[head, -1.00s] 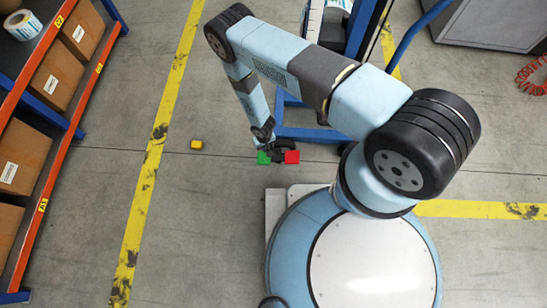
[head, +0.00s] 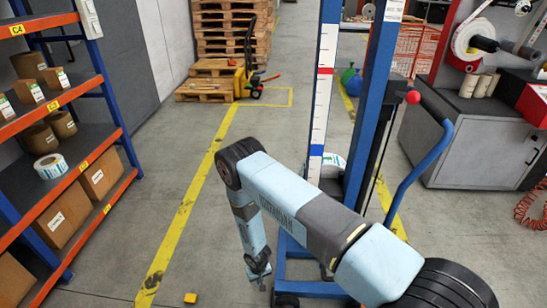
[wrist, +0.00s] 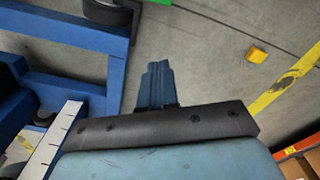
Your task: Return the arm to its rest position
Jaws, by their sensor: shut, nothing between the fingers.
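My arm reaches from the lower right of the head view, bends at a black joint and hangs its forearm down. My gripper (head: 260,281) is at the lower end, small and dark, pointing down above the floor. It is shut and holds nothing. Its fingertips are hard to make out there. In the wrist view, a dark bar and a blue part fill the lower middle, and a bit of green shows at the top edge.
A blue lift frame (head: 330,100) stands close right of my forearm. A small yellow block (head: 190,298) lies on the floor to the left; it also shows in the wrist view (wrist: 256,55). An orange-edged shelf (head: 70,95) stands at left.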

